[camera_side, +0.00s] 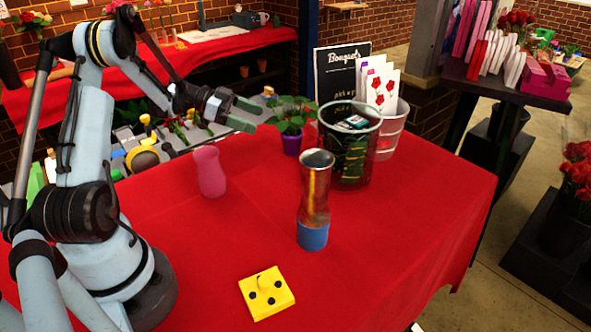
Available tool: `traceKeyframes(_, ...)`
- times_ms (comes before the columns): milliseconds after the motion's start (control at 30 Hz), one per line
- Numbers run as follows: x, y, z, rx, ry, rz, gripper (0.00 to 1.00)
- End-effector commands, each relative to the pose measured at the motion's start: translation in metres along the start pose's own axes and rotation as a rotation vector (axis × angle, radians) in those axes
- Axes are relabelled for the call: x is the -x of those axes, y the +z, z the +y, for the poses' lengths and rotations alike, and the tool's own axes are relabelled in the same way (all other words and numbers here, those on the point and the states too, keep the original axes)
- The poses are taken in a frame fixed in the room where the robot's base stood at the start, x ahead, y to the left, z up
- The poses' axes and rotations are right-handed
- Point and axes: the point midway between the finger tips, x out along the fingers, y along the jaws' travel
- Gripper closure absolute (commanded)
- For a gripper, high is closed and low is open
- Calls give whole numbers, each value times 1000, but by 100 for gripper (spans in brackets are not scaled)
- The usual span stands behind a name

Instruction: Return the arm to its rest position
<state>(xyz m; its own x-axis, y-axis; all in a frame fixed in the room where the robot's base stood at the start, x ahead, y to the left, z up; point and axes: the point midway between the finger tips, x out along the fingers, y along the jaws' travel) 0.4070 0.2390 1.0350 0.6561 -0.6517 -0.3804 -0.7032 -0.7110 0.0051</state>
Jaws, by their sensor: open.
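My gripper (246,114) is in the side view, above the back part of the red-covered table (400,240). Its two green-tipped fingers stand apart, with nothing between them. It hangs in the air to the upper right of a pink vase (209,171) and to the left of a potted plant (291,125) in a purple pot. From this angle I cannot tell how far it is from the plant.
A metallic vase with a blue base (313,235) stands mid-table. A yellow block with black dots (266,293) lies at the front. A dark bin (350,145), a white bucket (392,130) and a Bouquets sign (342,62) stand at the back right. The front right is clear.

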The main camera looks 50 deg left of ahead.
Motion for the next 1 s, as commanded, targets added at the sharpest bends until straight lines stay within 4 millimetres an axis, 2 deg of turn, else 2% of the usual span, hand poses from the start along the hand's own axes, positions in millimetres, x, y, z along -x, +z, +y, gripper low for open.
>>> traceKeyframes(167, -10, -18, -17, 131, -77, -28, 7)
traceKeyframes(300, -22, -49, -43, 351, -227, -46, 7)
traceKeyframes(400, -33, -76, -50, 499, -325, -56, 7)
traceKeyframes(467, -42, -88, -36, 536, -335, -92, 7)
traceKeyframes(700, -70, -119, 37, 592, -350, -264, 7)
traceKeyframes(1000, -78, -130, 134, 602, -424, -433, 7)
